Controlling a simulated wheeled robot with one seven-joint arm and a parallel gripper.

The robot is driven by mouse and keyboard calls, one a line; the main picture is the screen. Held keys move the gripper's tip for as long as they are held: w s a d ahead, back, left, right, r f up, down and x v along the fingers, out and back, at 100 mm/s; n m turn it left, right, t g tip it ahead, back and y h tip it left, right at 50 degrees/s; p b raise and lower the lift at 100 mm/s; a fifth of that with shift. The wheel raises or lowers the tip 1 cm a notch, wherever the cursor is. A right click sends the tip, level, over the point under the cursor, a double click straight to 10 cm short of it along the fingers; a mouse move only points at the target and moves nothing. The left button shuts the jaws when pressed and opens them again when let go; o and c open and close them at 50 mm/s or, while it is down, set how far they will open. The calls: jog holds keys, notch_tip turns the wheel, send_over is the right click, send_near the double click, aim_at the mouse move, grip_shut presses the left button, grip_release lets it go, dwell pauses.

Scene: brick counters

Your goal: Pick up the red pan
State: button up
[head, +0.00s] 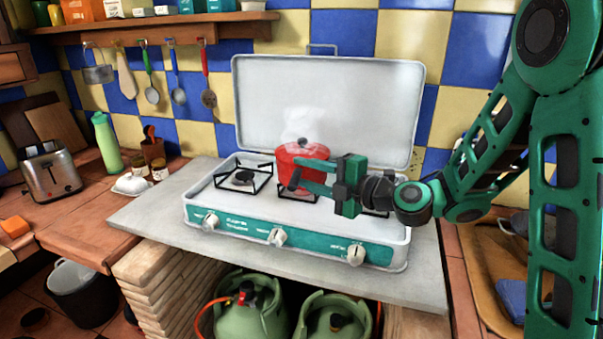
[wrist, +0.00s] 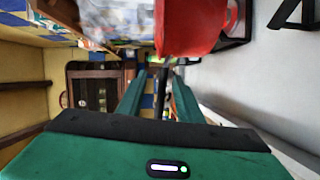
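The red pan (head: 290,158), a deep pot with a lid, stands on the middle burner of the white gas stove (head: 400,240). In the wrist view the red pan (wrist: 190,30) is at the top, with its black handle (wrist: 161,92) pointing toward me. My gripper (head: 299,174) is in front of the pan, reaching in from the right. In the wrist view my gripper (wrist: 160,80) has its two green fingers apart, one on each side of the handle, with gaps visible. The pan's lower front is partly hidden by the fingers in the head view.
The stove's raised lid (head: 330,90) stands behind the pan. An empty burner grate (head: 243,178) is to the left. Utensils hang from a shelf (head: 160,27) on the tiled wall. A toaster (head: 50,172) and a green bottle (head: 106,145) stand on the left counter.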

aim_at(289, 176)
jog(key=x, duration=0.6)
jog(key=shift+a+f, duration=0.15)
jog(key=shift+f, duration=0.1)
jog(key=shift+s, duration=0.1)
grip_shut()
dwell(1.2)
